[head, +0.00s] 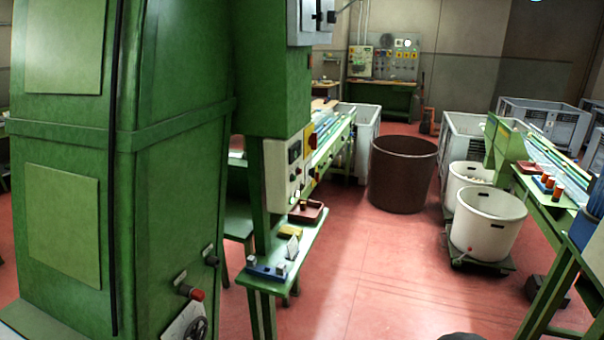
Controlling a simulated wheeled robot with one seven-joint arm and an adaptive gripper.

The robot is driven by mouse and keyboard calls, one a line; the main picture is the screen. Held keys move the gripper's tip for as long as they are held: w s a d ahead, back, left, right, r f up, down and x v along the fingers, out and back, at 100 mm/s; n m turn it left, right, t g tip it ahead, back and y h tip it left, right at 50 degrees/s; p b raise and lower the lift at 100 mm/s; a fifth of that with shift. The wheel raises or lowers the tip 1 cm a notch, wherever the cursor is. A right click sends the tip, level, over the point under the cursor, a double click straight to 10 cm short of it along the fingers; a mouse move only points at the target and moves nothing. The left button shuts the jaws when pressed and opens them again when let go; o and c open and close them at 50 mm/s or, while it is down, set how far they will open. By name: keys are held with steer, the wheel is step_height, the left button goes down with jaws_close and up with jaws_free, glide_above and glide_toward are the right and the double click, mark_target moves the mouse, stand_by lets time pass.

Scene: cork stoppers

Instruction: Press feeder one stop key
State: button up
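I cannot tell which control is the feeder one stop key, as no label is readable. A red mushroom-shaped button (195,294) sticks out low on the side of the large green machine (175,150) at the left. A black knob (211,256) sits above it to the right. A pale control panel (278,180) with several small buttons and dark dials is fixed to the green column near the middle. A red and yellow switch (311,139) shows at its right. My gripper is not in view.
A small green table (310,240) with small items stands below the panel. A brown barrel (402,178), white tubs (490,222) on a dolly, and a green bench (545,205) stand further right. The red floor (390,275) between is mostly clear.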

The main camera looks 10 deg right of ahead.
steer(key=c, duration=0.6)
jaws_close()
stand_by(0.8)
